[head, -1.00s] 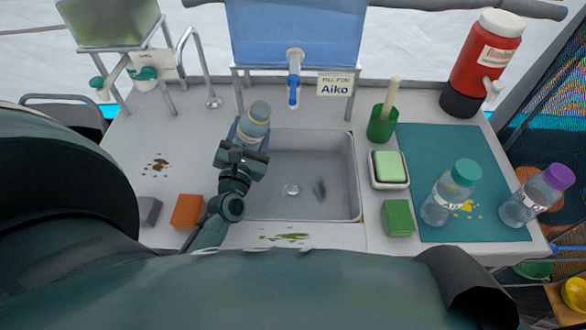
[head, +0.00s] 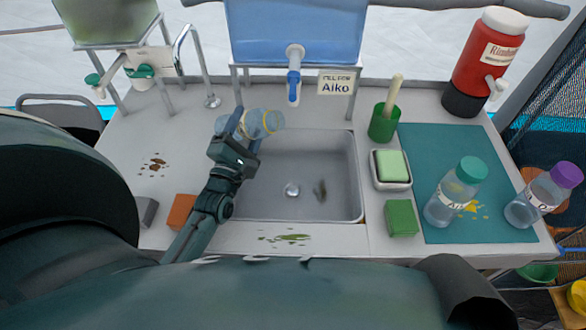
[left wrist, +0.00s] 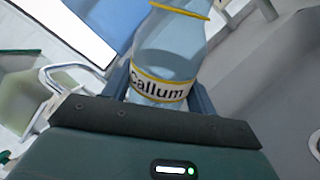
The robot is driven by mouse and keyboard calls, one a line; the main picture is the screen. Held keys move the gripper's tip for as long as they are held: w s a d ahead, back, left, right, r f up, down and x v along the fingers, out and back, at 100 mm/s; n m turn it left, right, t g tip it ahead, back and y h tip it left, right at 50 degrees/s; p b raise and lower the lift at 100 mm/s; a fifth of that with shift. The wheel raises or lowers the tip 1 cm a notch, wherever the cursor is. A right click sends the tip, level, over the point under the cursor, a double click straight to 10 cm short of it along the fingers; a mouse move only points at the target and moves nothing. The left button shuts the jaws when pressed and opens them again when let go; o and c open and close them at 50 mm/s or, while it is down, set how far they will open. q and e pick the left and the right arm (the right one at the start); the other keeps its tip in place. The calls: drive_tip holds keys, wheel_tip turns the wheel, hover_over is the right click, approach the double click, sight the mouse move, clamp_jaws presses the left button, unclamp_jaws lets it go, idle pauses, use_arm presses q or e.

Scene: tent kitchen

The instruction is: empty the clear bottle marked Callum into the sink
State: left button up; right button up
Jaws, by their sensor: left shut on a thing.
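The clear bottle marked Callum (head: 256,123) is tipped nearly onto its side above the far left corner of the sink, its neck pointing right. My left gripper (head: 232,137) is shut around its body. In the left wrist view the bottle (left wrist: 168,55) shows its Callum label between the fingers (left wrist: 160,98), with a yellow band at its neck. The sink (head: 300,190) has a drain and a dark smear on its floor. I cannot tell whether liquid is in the bottle or leaving it. My right gripper is not in view.
Two other bottles, teal-capped (head: 456,195) and purple-capped (head: 544,195), stand at the right, on or by a teal mat (head: 480,232). Soap (head: 391,165), a green sponge (head: 401,218) and a green cup (head: 384,123) stand right of the sink.

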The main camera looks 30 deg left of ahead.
use_arm(q)
drive_tip(key=shift+a+r+m+h, duration=0.15)
drive_tip(key=shift+r+m+h, duration=0.55)
drive_tip(key=shift+m, duration=0.5)
drive_tip(key=shift+d+m+t+b, duration=0.3)
drive_tip(key=shift+m+b, duration=0.15)
drive_tip(key=shift+m, duration=0.15)
drive_tip(key=shift+d+m, duration=0.1)
drive_tip(key=shift+m, duration=0.2)
drive_tip(key=shift+d+f+m+b, duration=0.1)
drive_tip(key=shift+d+m+b, duration=0.05)
drive_tip(key=shift+m+b, duration=0.2)
drive_tip(key=shift+m+h, duration=0.4)
drive_tip(key=shift+m, duration=0.05)
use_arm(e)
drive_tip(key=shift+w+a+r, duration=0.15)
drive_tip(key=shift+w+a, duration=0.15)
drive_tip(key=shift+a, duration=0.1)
use_arm(q)
drive_tip(key=shift+d+m+h+p, duration=0.1)
drive_tip(key=shift+m+h+p, duration=0.25)
drive_tip(key=shift+m, duration=0.25)
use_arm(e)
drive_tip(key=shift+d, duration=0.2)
use_arm(q)
drive_tip(key=shift+r+m, duration=0.25)
drive_tip(key=shift+m, duration=0.05)
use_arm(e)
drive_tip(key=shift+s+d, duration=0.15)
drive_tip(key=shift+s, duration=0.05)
